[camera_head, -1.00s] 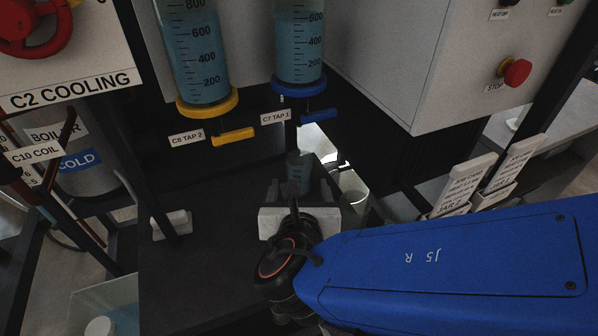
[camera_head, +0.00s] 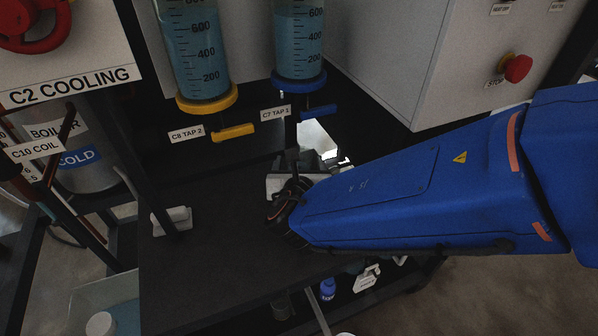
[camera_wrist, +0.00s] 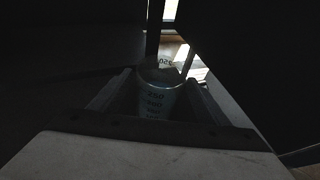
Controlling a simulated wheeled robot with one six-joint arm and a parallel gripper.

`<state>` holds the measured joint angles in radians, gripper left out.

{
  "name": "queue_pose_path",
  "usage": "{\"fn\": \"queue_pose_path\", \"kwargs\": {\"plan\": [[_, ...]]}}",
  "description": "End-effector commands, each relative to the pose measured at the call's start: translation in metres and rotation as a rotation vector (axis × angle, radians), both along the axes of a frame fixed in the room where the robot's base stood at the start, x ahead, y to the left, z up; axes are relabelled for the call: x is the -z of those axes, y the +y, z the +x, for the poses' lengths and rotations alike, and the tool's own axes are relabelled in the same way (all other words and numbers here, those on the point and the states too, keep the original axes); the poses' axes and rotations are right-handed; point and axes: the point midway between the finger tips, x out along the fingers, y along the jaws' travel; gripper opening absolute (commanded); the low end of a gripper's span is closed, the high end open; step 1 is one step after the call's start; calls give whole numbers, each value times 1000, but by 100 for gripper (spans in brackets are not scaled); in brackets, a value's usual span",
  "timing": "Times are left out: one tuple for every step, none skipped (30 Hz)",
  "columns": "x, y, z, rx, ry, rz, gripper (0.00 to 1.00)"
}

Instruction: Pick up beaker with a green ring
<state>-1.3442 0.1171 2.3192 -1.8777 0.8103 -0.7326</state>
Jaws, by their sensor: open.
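In the wrist view a clear beaker (camera_wrist: 158,96) with dark graduation marks stands between the two fingers of my gripper (camera_wrist: 159,80). The gripper is open, with its fingers on either side of the beaker; I cannot tell whether either touches it. No green ring can be made out in the dark picture. In the head view my gripper (camera_head: 302,163) is over the dark bench below C7 TAP 1 (camera_head: 298,86), and the gripper and arm mostly hide the beaker.
C8 TAP 2's yellow handle (camera_head: 234,132) and C7's blue handle (camera_head: 318,112) hang above the bench. A grey cabinet with a red stop button (camera_head: 517,67) stands at right. The dark bench (camera_head: 215,250) is clear at front left. A blue bottle (camera_head: 328,289) sits below.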

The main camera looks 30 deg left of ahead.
Motion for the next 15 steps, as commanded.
{"fn": "queue_pose_path", "kwargs": {"plan": [[3,3,7,1,0,-2,70],[4,6,10,2,0,-2,70],[4,8,15,3,0,0,70],[6,10,19,3,0,0,70],[8,12,22,3,-1,-1,70],[10,14,26,2,0,-2,70],[11,16,28,1,0,-2,70],[12,16,29,1,0,-2,70],[12,17,31,1,-1,-1,70],[12,18,31,0,0,-1,70],[12,18,31,0,0,0,70],[12,18,31,0,0,0,70],[12,18,31,0,0,0,70],[12,18,31,0,0,0,70],[12,18,31,0,0,0,70]]}}
